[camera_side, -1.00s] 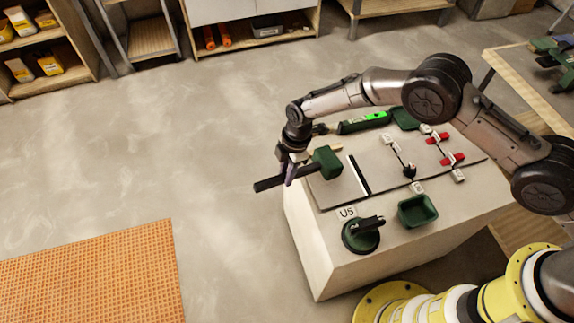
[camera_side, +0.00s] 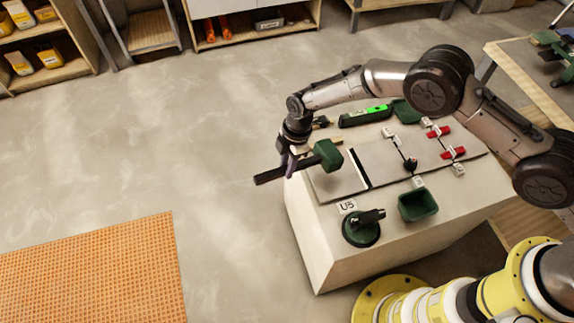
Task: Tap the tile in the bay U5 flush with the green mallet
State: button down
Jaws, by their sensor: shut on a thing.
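The green mallet (camera_side: 328,154) has a dark green head and a black handle that points left past the table's edge. My gripper (camera_side: 287,166) is shut on its handle. The head is over the left tile (camera_side: 337,182), close above its far left part; I cannot tell whether it touches. This pale tile lies left of a black gap, and the card marked U5 (camera_side: 347,206) stands at its near edge. Whether the tile sits proud is too small to tell.
A green suction cup (camera_side: 361,228) and a green tray (camera_side: 418,205) are at the front. A green level (camera_side: 365,116) with a lit window lies at the back. Red clips (camera_side: 453,153) and white tags are on the right joints.

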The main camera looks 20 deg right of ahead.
jog(key=shift+w, duration=0.1)
notch_tip(320, 180, down, 4)
jog(key=shift+r, duration=2.45)
